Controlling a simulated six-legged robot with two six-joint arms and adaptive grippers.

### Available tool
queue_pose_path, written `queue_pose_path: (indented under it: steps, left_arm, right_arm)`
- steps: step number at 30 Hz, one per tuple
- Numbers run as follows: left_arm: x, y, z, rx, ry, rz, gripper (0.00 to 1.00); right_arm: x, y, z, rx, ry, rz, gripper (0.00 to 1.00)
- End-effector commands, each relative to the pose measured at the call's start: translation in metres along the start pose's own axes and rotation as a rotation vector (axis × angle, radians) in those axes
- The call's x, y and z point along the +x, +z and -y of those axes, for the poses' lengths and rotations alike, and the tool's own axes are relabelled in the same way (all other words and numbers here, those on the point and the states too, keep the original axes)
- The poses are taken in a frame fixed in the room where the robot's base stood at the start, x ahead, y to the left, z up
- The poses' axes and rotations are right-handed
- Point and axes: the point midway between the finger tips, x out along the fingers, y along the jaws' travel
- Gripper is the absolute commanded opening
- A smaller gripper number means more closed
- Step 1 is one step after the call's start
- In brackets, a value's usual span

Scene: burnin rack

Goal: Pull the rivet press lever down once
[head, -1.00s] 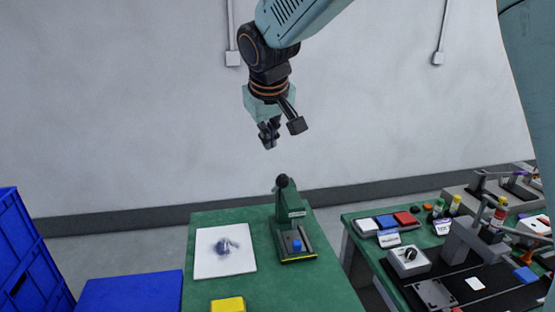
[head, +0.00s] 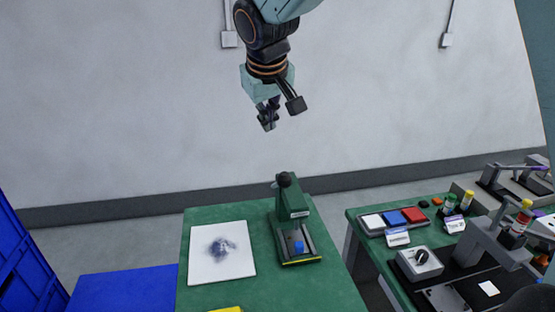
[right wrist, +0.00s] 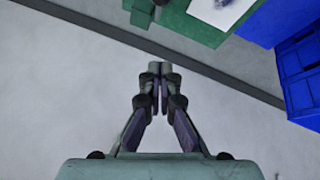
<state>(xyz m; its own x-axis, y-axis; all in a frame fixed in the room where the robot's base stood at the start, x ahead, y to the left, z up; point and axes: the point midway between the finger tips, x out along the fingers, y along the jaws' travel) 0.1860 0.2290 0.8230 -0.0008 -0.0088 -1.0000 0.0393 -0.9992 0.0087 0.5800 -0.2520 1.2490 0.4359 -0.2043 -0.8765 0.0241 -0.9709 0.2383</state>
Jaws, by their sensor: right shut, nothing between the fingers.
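The green rivet press (head: 296,225) stands on the green table (head: 335,285) in the head view. Its lever ends in a round black knob (head: 283,179) at the top of the press. A blue piece (head: 298,247) sits on the press bed. My right gripper (head: 268,125) hangs above the press, pointing down, clear of the knob. It is shut and empty; the right wrist view (right wrist: 160,68) shows its fingers together. The press is partly in view at the top of that picture, with its dark knob (right wrist: 167,12) near the fingertips' line. My left gripper is not in view.
A white sheet with a dark smudge (head: 208,270) lies left of the press. Blue crates (head: 25,260) and a blue surface (head: 125,290) are at the left. A second bench at the right holds a tray of coloured buttons (head: 392,221) and a knob box (head: 419,263).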

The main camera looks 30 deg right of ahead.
Motion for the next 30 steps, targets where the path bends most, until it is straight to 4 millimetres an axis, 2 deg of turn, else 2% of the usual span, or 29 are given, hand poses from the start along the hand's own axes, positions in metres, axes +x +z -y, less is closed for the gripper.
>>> queue_pose_path:
  steps: [5, 8, 23, 30]
  left_arm:
    - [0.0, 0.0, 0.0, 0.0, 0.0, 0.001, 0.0]
    - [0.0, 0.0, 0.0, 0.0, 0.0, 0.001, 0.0]
    - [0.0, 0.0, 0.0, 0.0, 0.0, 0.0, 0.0]
    - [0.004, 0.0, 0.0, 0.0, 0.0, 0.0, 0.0]
  right_arm:
    - [0.002, 0.002, 0.0, 0.0, 0.0, 0.001, 0.0]
    - [0.01, 0.002, 0.0, 0.001, -0.001, 0.002, 0.0]
    - [0.103, 0.0, -0.002, 0.001, -0.001, 0.003, 0.0]
    - [0.109, 0.028, -0.002, 0.0, -0.001, 0.001, 0.0]
